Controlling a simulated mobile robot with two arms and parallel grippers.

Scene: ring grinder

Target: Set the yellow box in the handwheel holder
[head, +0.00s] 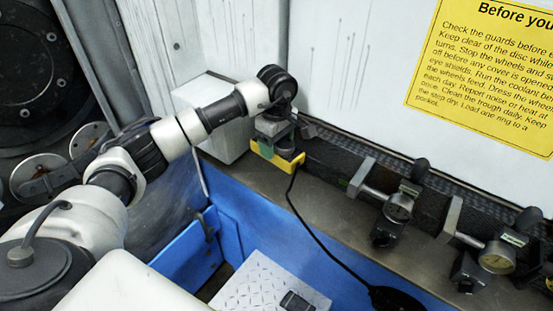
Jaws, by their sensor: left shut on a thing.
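My left gripper (272,137) points down at the left end of a dark rail, in front of the white wall. It is shut on the yellow box (286,163), which shows below the fingers as a yellow edge with a small green part beside it. The fingers hide much of the box, and I cannot tell whether it touches the rail or the ledge. I cannot tell for certain which fitting is the handwheel holder; a grey clamp with a round dial and dark knob (398,207) sits on the rail to the right. My right gripper is out of view.
A second dial fitting (497,256) stands farther right. A pale box (218,150) stands behind my left forearm. A black cable (318,233) hangs across the ledge (325,195) to a dark round object (397,299). A blue trough wall (255,215) lies below. A yellow sign (490,75) hangs above.

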